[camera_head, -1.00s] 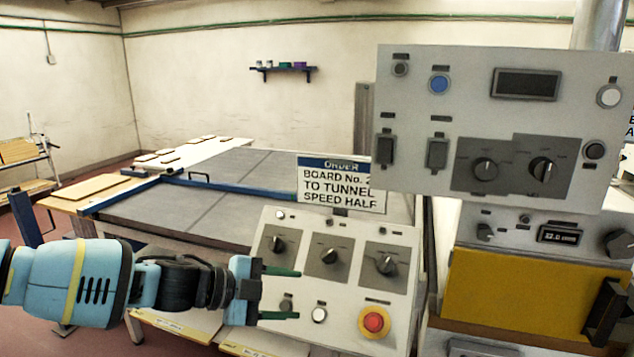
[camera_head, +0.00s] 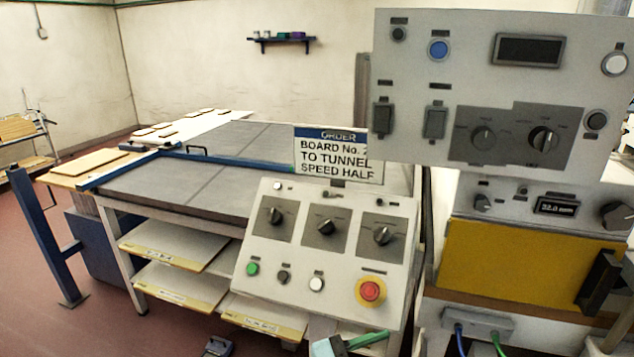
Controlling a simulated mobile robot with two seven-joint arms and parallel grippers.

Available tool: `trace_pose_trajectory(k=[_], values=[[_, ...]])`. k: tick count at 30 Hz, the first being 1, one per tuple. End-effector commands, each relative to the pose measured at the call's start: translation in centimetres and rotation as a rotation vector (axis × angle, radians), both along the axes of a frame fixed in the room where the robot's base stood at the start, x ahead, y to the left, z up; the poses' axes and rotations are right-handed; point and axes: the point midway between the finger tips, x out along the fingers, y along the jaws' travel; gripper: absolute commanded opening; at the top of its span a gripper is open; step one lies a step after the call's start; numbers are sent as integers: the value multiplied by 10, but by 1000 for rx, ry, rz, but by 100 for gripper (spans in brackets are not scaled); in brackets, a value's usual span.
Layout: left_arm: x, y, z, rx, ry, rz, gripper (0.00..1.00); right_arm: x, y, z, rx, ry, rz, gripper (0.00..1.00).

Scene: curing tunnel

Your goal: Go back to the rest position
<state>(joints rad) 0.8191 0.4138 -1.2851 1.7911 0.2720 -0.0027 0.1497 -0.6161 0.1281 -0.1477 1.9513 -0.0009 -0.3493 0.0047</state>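My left gripper (camera_head: 352,344) shows only in part at the bottom edge, below the sloped control panel. One green finger and a bit of the pale blue housing are visible; the rest is cut off, so its opening cannot be told. I see nothing held in the visible part. My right gripper is not in view. The sloped panel (camera_head: 262,228) has three dark knobs, a green button (camera_head: 252,269), a white button (camera_head: 317,284) and a red stop button (camera_head: 371,290) on a yellow ring.
An upright grey panel (camera_head: 610,140) with knobs and switches stands at the right, above a yellow unit (camera_head: 500,265). An order sign (camera_head: 338,158) reads tunnel speed half. A worktable (camera_head: 190,190) with shelves of boards is behind.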

Motion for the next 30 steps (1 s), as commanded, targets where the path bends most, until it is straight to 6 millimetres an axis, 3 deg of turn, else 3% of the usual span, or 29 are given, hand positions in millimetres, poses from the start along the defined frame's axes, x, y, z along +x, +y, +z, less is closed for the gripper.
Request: trace_pose_trajectory(k=[5,11,19,23,30], values=[[-4,11,-18,-80,118,126,55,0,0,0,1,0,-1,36],[-3,42,-52,-125,252,299,55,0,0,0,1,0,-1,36],[-19,113,-126,-101,452,574,55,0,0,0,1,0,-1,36],[-42,158,-172,-52,554,715,55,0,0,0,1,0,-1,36],[-116,250,-251,101,736,961,55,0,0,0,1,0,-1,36]])
